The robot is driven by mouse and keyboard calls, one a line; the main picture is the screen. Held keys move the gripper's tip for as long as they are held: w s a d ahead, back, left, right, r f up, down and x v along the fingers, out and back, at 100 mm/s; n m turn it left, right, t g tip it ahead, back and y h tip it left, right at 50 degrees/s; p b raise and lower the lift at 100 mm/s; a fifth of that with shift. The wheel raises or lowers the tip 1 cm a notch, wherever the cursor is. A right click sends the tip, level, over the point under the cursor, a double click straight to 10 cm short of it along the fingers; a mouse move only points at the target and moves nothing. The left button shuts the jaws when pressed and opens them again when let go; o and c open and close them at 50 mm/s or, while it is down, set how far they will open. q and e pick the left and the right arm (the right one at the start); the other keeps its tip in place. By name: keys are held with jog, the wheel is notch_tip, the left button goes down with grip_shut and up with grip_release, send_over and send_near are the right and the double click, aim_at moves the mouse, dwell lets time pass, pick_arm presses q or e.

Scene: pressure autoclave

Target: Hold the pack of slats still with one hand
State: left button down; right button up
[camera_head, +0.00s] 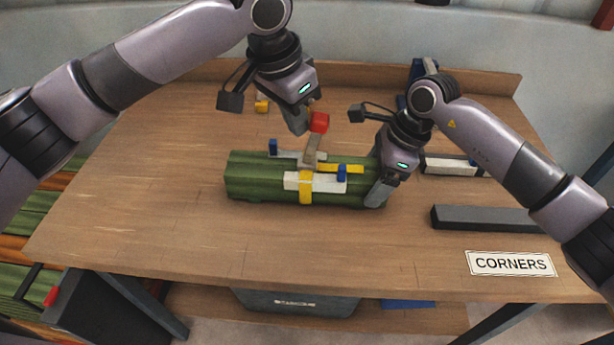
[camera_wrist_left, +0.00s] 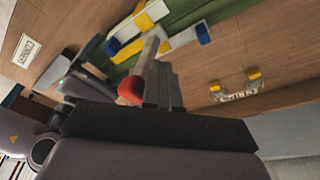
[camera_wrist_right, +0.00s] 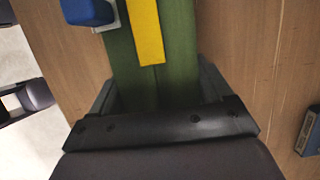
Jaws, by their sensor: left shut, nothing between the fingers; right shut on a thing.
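The pack of green slats (camera_head: 240,178) lies flat across the middle of the table. A yellow strap (camera_head: 306,188) crosses it, with pale corner pieces (camera_head: 298,180) and blue blocks on top. A grey lever with a red knob (camera_head: 319,122) stands up from the strap area. My right gripper (camera_head: 380,190) is shut on the pack's right end; the right wrist view shows the green slats (camera_wrist_right: 180,65) between its fingers. My left gripper (camera_head: 298,124) is shut and empty above the pack, close beside the red knob. The left wrist view shows the knob (camera_wrist_left: 131,90) beside its fingers.
A dark grey bar (camera_head: 485,218) and a CORNERS label (camera_head: 510,263) lie at the table's right front. Yellow pieces (camera_head: 262,106) sit at the back. The table's left and front are clear.

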pick_arm(q)
jog(key=shift+d+f, duration=0.15)
jog(key=shift+d, duration=0.95)
jog(key=shift+a+r, duration=0.15)
jog(key=shift+a, duration=1.05)
jog(key=shift+a+r, duration=0.15)
jog(key=shift+a, duration=1)
jog(key=w+v, duration=0.1)
jog(key=v, duration=0.7)
jog(key=shift+w+d+r, duration=0.15)
jog(key=shift+w+d, duration=0.05)
pick_arm(e)
jog(key=o, duration=1.1)
jog(key=v, duration=1.2)
